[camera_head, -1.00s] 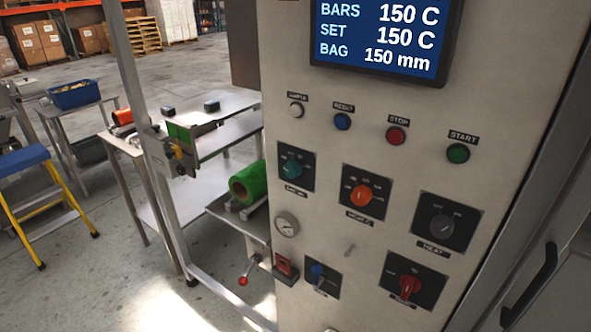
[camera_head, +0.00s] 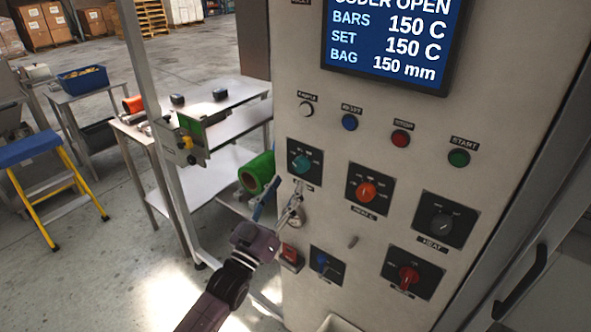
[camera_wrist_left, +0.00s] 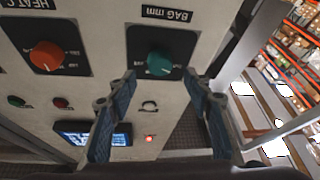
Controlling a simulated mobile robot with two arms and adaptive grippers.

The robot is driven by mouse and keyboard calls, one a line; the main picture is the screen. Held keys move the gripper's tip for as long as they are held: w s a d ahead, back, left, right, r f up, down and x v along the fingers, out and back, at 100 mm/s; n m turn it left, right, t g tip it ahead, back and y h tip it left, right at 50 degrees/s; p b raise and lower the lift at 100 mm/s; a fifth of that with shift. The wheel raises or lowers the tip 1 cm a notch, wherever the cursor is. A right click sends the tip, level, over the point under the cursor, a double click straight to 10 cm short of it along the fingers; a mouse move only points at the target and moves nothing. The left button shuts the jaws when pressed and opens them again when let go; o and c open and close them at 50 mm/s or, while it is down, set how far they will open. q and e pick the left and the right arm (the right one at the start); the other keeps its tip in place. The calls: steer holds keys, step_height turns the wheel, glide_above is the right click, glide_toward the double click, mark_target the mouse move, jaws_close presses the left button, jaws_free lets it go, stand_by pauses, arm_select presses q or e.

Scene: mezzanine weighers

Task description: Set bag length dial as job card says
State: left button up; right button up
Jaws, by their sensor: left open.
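The teal bag length dial (camera_head: 301,162) sits on a black plate at the left of the panel. In the left wrist view the dial (camera_wrist_left: 160,63) shows under the label "BAG mm". My left gripper (camera_head: 281,190) is just below the dial in the head view. Its fingers are open, and in the wrist view the left gripper (camera_wrist_left: 160,78) has its two fingertips either side of the dial, apart from it. The display (camera_head: 387,42) reads BAG 150 mm. No readable job card shows. My right gripper is not in view.
Several push buttons run above. A green film roll (camera_head: 257,171) lies left of the panel. A metal post (camera_head: 148,95) stands further left.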

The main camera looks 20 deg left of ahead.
mark_target(298, 169)
arm_select(q)
steer(key=p+x, duration=0.1)
steer(key=x, duration=0.3)
steer(key=shift+w, duration=0.1)
steer(key=shift+w+d+r, duration=0.2)
steer(key=shift+w, duration=0.35)
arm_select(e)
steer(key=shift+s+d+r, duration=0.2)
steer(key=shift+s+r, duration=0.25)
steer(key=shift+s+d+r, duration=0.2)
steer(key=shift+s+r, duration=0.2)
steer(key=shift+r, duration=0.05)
arm_select(q)
steer(key=shift+c, duration=0.4)
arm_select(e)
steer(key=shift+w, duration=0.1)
arm_select(q)
steer(key=shift+c, duration=1.2)
steer(key=c, duration=0.8)
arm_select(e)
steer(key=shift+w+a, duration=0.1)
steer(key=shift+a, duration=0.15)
arm_select(q)
steer(key=shift+f, duration=0.1)
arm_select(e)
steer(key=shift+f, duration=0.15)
